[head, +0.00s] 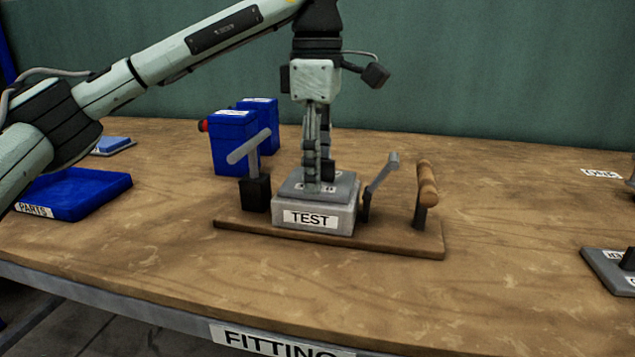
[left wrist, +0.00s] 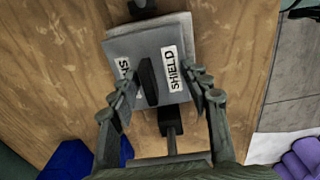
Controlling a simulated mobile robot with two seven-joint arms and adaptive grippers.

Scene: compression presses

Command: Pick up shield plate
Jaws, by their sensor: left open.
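The shield plate (head: 344,185) is a flat grey plate lying on top of the grey block marked TEST (head: 345,217). In the left wrist view the plate (left wrist: 178,40) shows a white SHIELD label, a second label partly hidden, and a black upright grip (left wrist: 148,82) in its middle. My left gripper (head: 319,183) points straight down over the plate. In the left wrist view my left gripper (left wrist: 164,84) is open, with one finger on each side of the black grip and a gap to it. My right gripper is not in view.
The TEST block sits on a wooden board (head: 400,240) with a grey T-handle (head: 249,147), a lever (head: 382,172) and a wooden handle (head: 428,185). Blue boxes (head: 232,143) stand behind left, and a blue PARTS tray (head: 75,195) is at left. The front table area is clear.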

